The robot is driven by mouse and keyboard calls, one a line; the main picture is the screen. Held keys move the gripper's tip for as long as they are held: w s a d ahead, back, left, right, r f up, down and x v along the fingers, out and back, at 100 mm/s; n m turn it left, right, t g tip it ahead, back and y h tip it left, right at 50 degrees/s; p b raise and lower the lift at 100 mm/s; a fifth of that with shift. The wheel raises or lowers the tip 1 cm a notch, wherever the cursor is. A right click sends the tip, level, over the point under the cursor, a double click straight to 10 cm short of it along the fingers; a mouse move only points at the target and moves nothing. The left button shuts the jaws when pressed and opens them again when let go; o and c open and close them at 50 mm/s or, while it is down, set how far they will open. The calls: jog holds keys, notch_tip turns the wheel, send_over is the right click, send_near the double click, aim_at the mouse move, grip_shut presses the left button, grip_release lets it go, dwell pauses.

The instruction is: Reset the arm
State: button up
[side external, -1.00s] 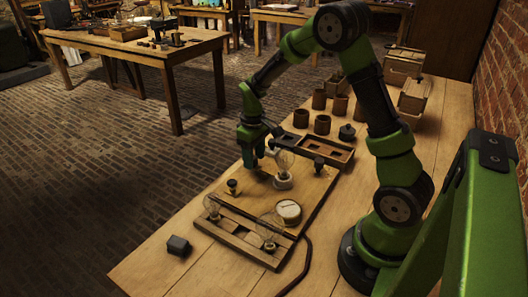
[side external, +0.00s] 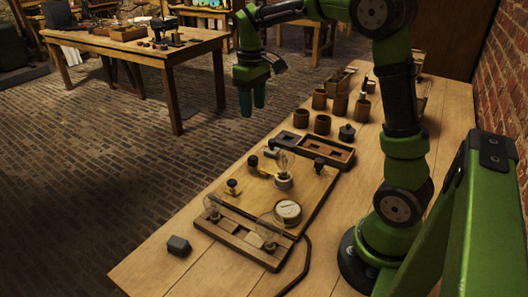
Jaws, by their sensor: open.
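My gripper (side external: 252,103) is green with dark parts. It hangs in the air, pointing down, beyond the left edge of the workbench (side external: 150,268) in the picture. Its jaws are open and nothing shows between them. The wooden board (side external: 303,197) lies on the bench below it and to its right, apart from the gripper. The board carries a round gauge (side external: 288,211), a glass bulb on a white base (side external: 283,181) and small dark knobs (side external: 232,186).
A tray with compartments (side external: 327,154) and several brown jars (side external: 322,124) stand behind the board. A small dark block (side external: 178,246) lies at the front left. A cable (side external: 300,268) runs off the board. A second table (side external: 165,50) stands far back.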

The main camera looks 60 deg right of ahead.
jog(key=shift+r, duration=0.1)
jog(key=s+a+r+m+t+y, duration=0.2)
jog(key=s+a+m+t, duration=0.2)
jog(key=s+a, duration=1)
jog(key=s+t, duration=0.2)
jog(key=t, duration=0.1)
jog(key=shift+s+a+r, duration=0.15)
jog(key=shift+r, duration=0.15)
jog(key=shift+o, duration=0.2)
